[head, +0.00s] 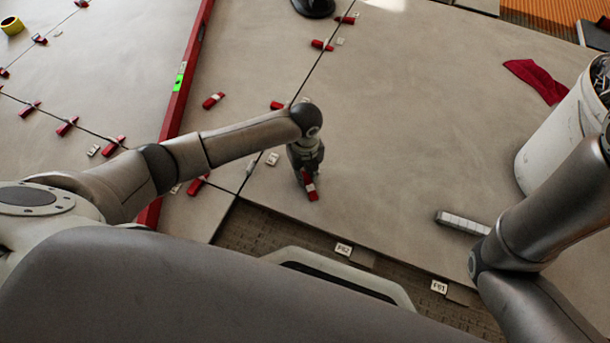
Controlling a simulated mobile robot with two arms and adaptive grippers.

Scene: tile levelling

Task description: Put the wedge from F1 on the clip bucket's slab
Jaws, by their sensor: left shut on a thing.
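My left gripper (307,172) is shut on a red wedge (311,190). It points down over the large grey slab (420,130), near that slab's left edge. I cannot tell whether the wedge touches the slab. The white clip bucket (553,143) stands on the same slab at the right, partly cut off by the frame and my right arm. Small white tags (343,249) and (438,287) lie along the slab's near edge; their print is too small to read surely. My right gripper is out of view.
A red level (184,92) lies across the slabs at left. Several red wedges (214,100) sit along the joints. A red cloth (536,80) and a pale ribbed block (462,222) lie on the bucket's slab. Its middle is clear. Ridged bare floor (255,228) shows nearer me.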

